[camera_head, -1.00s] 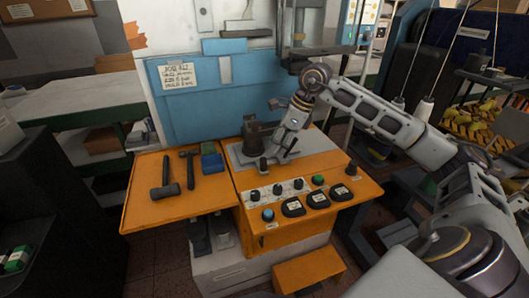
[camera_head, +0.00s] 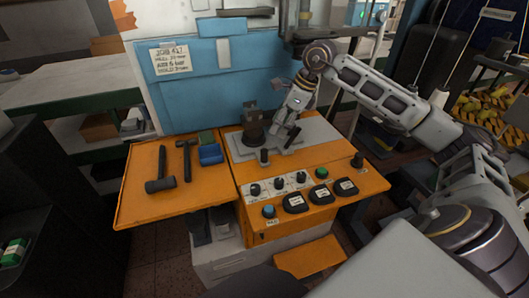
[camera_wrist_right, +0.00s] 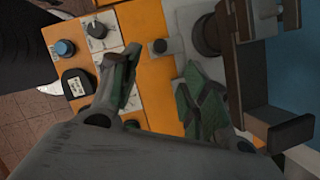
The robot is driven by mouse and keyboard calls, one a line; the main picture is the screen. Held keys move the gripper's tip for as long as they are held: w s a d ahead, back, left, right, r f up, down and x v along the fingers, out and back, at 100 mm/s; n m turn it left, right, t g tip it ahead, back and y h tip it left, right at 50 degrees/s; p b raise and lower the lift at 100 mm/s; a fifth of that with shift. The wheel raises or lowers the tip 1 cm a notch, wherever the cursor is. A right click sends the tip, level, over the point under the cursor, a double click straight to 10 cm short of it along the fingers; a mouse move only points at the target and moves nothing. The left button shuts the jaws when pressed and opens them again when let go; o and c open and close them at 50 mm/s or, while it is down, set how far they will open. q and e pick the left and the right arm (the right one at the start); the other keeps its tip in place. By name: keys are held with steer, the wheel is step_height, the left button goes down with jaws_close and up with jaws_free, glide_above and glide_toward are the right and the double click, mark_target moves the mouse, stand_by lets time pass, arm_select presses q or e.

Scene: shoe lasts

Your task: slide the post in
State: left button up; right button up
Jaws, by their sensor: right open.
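A dark post assembly (camera_head: 252,128), a round base with an upright bracket on top, stands on the grey plate (camera_head: 308,137) of the orange machine. In the right wrist view the dark upright part (camera_wrist_right: 240,45) is at the upper right, with a bracket (camera_wrist_right: 285,130) below it. My right gripper (camera_head: 284,137) is just right of the assembly, low over the plate. In the right wrist view its two fingers are spread (camera_wrist_right: 158,92), with nothing seen between them. Whether a finger touches the assembly is unclear. My left gripper is not in view.
A small black knob (camera_head: 264,156) stands at the plate's front edge. The front panel holds dials, a green button (camera_head: 321,173), a blue button (camera_head: 268,211) and black pads. Hammers (camera_head: 160,172) and a blue box (camera_head: 211,154) lie on the left orange shelf. A blue panel (camera_head: 190,90) rises behind.

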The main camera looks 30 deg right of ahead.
mark_target(266, 150)
steer(key=shift+x, duration=6.85)
steer(key=shift+d, duration=0.1)
jaws_close()
steer(key=shift+d, duration=0.1)
